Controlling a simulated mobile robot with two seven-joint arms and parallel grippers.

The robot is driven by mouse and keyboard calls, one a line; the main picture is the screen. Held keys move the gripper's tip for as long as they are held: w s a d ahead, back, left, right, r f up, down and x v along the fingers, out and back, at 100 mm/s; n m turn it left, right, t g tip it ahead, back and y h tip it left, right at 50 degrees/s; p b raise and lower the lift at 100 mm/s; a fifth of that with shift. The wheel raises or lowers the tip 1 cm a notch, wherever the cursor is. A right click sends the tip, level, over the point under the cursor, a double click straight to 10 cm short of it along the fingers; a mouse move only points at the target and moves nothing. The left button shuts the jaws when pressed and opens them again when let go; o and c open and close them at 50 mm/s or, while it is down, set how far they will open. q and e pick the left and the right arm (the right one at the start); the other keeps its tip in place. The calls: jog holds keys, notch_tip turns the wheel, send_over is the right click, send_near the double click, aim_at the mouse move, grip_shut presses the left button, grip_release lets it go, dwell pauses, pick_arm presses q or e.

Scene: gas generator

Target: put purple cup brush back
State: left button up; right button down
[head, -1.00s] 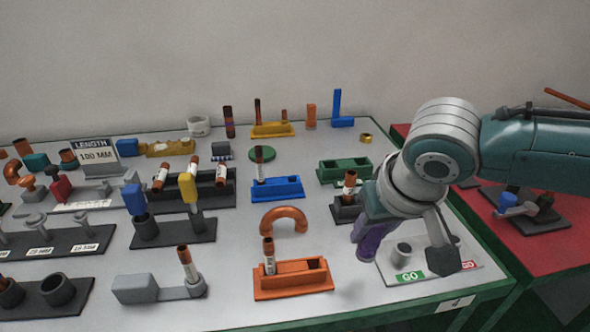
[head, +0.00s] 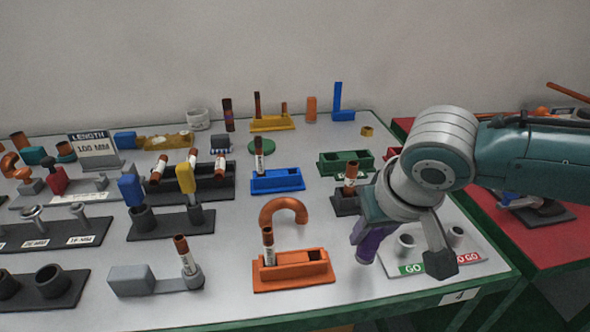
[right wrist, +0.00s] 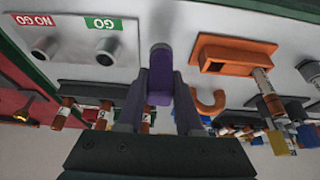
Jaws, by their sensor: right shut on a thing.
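The purple cup brush (head: 369,246) is between the fingers of my right gripper (head: 361,232). In the right wrist view, my right gripper (right wrist: 161,95) is shut on the purple brush (right wrist: 160,76), which points away from the palm with a greyish rounded end. It is held over the front right of the table, between the orange tray and the GO/NO GO plate. In the head view, part of it is hidden by my gripper. A dark stand (head: 172,228) holds a blue and a yellow tool on the left. My left gripper is not in view.
The GO/NO GO plate (head: 395,287) with two grey posts lies right of the brush. An orange tray (head: 292,283) with a tube and an orange arch (head: 284,208) are to its left. A dark stand with open cups (head: 64,298) is at front left. A red table (head: 570,257) adjoins on the right.

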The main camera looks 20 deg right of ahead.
jog(key=shift+f+b, duration=0.95)
jog(key=shift+f, duration=0.5)
jog(key=shift+c, duration=2.4)
grip_release()
jog(key=shift+r, duration=0.1)
